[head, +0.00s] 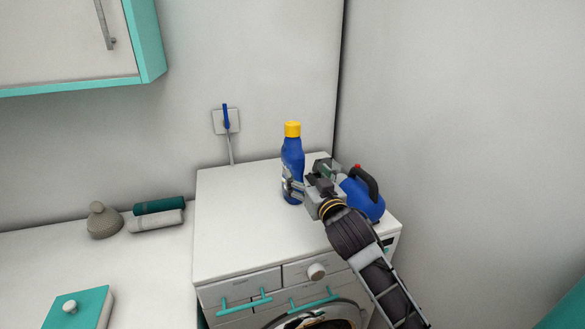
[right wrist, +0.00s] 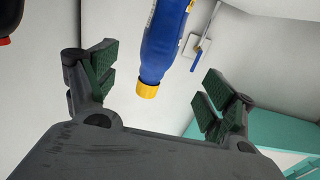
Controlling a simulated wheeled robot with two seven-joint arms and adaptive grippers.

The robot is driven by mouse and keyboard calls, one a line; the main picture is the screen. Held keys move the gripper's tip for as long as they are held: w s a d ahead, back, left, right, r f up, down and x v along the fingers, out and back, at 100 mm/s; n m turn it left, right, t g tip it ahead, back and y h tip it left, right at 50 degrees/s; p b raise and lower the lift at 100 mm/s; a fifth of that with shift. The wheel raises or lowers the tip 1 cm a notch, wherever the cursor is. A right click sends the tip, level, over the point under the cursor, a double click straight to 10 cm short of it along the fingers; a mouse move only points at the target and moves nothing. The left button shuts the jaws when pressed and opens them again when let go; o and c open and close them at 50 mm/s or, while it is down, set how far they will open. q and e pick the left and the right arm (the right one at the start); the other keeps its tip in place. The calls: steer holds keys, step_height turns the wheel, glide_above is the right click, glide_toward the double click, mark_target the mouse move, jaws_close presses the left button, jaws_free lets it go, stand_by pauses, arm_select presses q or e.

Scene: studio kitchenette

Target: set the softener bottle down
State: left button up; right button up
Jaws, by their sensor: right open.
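The softener bottle (head: 292,156) is blue with a yellow cap and stands upright on the white top of the washing machine (head: 235,205). My right gripper (head: 307,178) is open beside the bottle's right side and hides part of its lower body. In the right wrist view, the bottle (right wrist: 162,45) shows upside down with its yellow cap between the spread fingers of my right gripper (right wrist: 158,88). There is a gap between the bottle and both fingers there. The bottle's base is out of that view. My left gripper is not in view.
A blue jug (head: 362,199) with a black handle and red cap stands close to the right of my gripper. A wall tap with a blue lever (head: 226,118) is behind. The machine top's left part is clear. Rolled towels (head: 158,206) lie on the left counter (head: 40,260).

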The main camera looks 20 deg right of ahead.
mark_target(298, 164)
steer(key=shift+w+a+p, duration=0.15)
steer(key=shift+w+p, duration=0.6)
steer(key=shift+w, duration=3.45)
steer(key=shift+w, duration=0.1)
steer(key=shift+w+p, duration=0.55)
steer(key=shift+w, duration=1.95)
steer(key=shift+c, duration=0.3)
jaws_close()
steer(key=shift+r, duration=0.15)
